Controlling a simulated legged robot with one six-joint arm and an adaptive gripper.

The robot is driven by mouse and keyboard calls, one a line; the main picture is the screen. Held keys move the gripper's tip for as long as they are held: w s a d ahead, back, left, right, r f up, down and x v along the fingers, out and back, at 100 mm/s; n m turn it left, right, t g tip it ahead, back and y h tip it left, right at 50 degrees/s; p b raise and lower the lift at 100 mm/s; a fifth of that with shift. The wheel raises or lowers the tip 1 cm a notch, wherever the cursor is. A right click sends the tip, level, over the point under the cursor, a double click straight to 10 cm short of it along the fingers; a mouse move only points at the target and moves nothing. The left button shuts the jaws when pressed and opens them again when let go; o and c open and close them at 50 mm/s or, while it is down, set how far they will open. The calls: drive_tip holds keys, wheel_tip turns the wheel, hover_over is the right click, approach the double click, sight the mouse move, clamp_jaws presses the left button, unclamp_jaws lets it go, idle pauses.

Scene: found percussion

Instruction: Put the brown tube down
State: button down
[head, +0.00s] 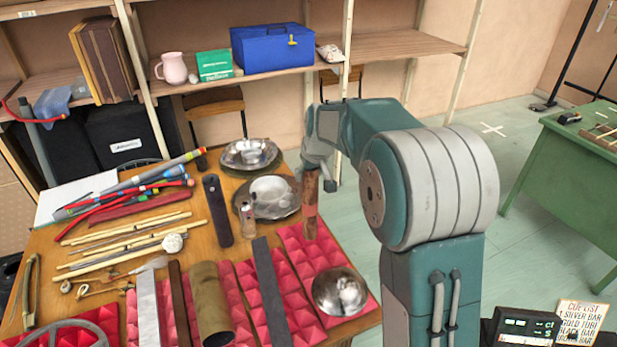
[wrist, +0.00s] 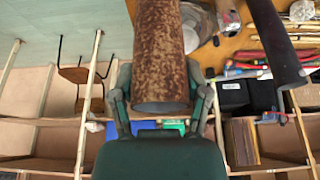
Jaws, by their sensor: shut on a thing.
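My gripper (head: 313,172) is shut on a rusty brown tube (head: 310,206), which hangs roughly upright below it. In the wrist view the mottled brown tube (wrist: 163,50) fills the space between my two fingers (wrist: 162,92), with one open end towards me. In the head view its lower end is over the back part of the red pyramid foam (head: 290,244). I cannot tell whether it touches the foam.
A dark upright tube (head: 217,210), a small shaker (head: 247,219) and a metal pan lid (head: 268,197) stand left of the held tube. A silver dome (head: 340,292), a dark grey bar (head: 269,285) and a wide gold-brown tube (head: 211,305) lie on foam in front.

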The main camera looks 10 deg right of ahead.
drive_tip(key=shift+d+f, duration=0.35)
drive_tip(key=shift+f, duration=0.3)
drive_tip(key=shift+a, duration=0.15)
drive_tip(key=shift+c, duration=0.4)
unclamp_jaws()
drive_tip(key=shift+a+f, duration=0.1)
drive_tip(key=v, duration=1.2)
drive_tip(key=s+r+m, duration=0.1)
drive_tip(key=s+r, duration=0.2)
drive_tip(key=s, duration=1.4)
drive_tip(key=s+f+m+t, duration=0.1)
drive_tip(key=s+f, duration=0.4)
drive_tip(key=s, duration=0.9)
drive_tip(key=shift+a+f+h, duration=0.25)
drive_tip(key=shift+h, duration=0.15)
